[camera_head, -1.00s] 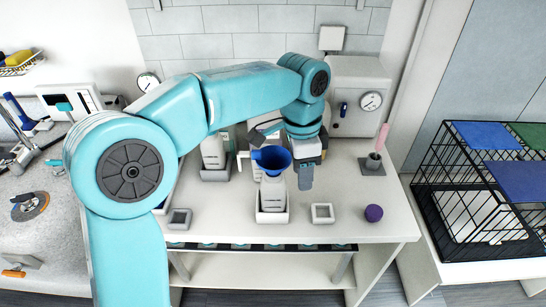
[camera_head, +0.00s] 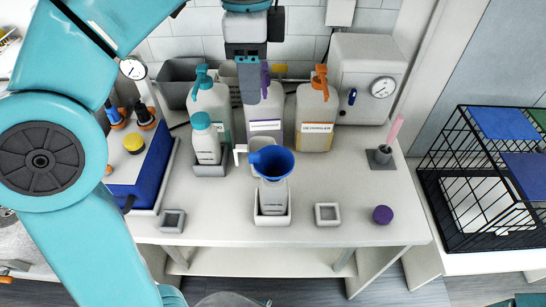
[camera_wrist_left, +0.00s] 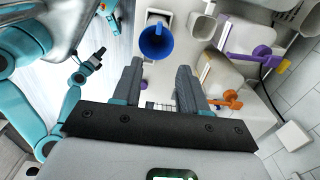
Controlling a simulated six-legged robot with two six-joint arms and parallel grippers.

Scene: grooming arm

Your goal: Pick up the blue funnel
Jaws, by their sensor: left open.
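The blue funnel (camera_head: 270,162) sits in the mouth of a white bottle (camera_head: 272,199), which stands in a small white holder (camera_head: 273,219) at the front middle of the table. My left gripper (camera_head: 256,92) is raised behind and above the funnel, open and empty, its fingers pointing down in front of the back bottles. In the left wrist view the funnel (camera_wrist_left: 156,42) lies just beyond the open fingertips (camera_wrist_left: 159,68), apart from them. A teal arm with a small dark gripper (camera_wrist_left: 92,60), likely my right, shows at the left there; its jaws are too small to read.
Pump bottles with teal (camera_head: 208,105), purple (camera_head: 265,120) and orange (camera_head: 316,110) heads stand behind. A teal-capped bottle (camera_head: 206,143) is left of the funnel. Empty square holders (camera_head: 328,214) and a purple ball (camera_head: 382,214) lie near the front edge.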

